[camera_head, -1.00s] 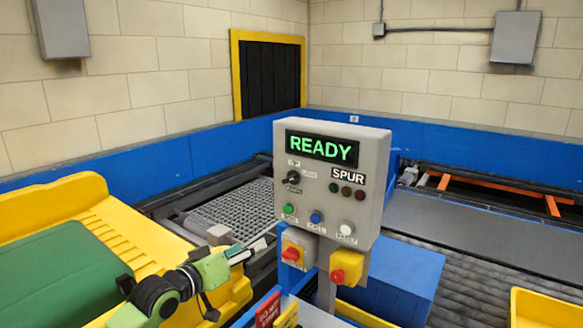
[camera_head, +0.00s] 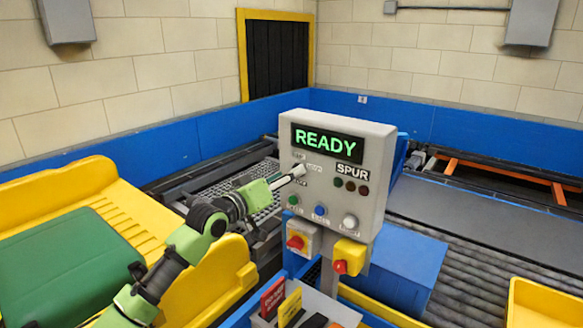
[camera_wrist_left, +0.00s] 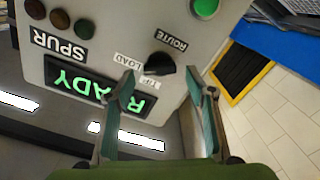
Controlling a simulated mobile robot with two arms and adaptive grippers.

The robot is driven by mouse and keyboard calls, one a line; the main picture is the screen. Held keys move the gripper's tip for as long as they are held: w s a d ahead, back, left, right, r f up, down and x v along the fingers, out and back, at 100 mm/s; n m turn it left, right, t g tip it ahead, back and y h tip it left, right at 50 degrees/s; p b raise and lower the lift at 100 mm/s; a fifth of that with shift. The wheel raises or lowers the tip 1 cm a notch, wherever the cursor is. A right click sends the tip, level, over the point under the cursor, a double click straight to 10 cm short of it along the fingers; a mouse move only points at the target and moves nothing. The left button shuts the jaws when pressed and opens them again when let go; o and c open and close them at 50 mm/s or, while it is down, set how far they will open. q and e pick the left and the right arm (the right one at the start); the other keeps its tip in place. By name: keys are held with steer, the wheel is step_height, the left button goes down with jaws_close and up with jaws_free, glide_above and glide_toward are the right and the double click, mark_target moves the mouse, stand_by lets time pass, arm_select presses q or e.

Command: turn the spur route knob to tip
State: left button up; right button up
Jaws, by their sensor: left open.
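The spur route knob (camera_wrist_left: 160,65) is black and sits on the grey control panel (camera_head: 375,215). In the left wrist view it lies between the fingertips of my left gripper (camera_wrist_left: 162,82), with gaps beside it. The labels ROUTE, TIP and LOAD appear upside down around it; I cannot tell exactly which label the knob points to. In the head view my open left gripper (camera_head: 296,175) reaches the panel face below the green READY display (camera_head: 325,141) and hides the knob. My right gripper is not in view.
Below the knob are green (camera_head: 293,200), blue (camera_head: 320,210) and white (camera_head: 349,222) buttons. A yellow chute with a green surface (camera_head: 60,245) stands at left; a roller conveyor (camera_head: 475,265) runs at right.

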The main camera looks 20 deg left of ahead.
arm_select(q)
steer(key=x, duration=0.2)
steer(key=shift+w+d, duration=0.1)
steer(key=shift+w, duration=0.2)
steer(key=c, duration=1.1)
